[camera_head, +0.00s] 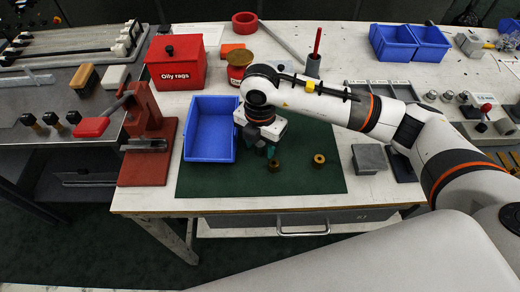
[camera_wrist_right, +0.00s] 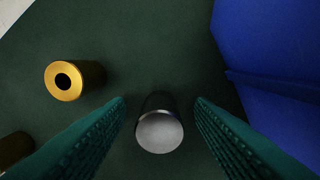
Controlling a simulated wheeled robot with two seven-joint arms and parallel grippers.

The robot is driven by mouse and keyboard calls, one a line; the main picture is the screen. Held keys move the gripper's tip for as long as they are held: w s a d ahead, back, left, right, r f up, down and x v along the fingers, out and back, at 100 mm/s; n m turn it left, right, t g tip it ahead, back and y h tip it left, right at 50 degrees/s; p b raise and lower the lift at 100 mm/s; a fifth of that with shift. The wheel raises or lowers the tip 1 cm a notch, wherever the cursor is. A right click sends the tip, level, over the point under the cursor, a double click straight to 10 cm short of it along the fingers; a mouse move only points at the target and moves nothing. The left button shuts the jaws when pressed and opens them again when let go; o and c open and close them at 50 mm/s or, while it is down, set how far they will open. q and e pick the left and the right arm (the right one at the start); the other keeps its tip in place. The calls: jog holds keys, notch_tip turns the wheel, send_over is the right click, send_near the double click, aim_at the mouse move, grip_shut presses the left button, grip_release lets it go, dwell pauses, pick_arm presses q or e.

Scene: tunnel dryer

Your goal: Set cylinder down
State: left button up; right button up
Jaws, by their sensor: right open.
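A silver cylinder (camera_wrist_right: 160,132) stands on the dark green mat (camera_head: 215,182), seen end-on in the right wrist view. My right gripper (camera_wrist_right: 160,122) is open, with one teal ribbed finger on each side of the cylinder and a visible gap on both sides. In the head view my right gripper (camera_head: 268,150) is low over the mat, just right of the blue bin (camera_head: 210,150), and I cannot make out the cylinder there. My left gripper is not in view.
Two brass bushings (camera_head: 319,160) (camera_head: 274,166) stand on the mat close to my right gripper; one shows clearly in the wrist view (camera_wrist_right: 75,80). The blue bin wall (camera_wrist_right: 275,60) is close on the other side. A grey block (camera_head: 369,158) sits right of the mat.

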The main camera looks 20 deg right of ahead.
jog(key=shift+r, duration=0.1)
grip_shut()
jog(key=shift+r, duration=0.1)
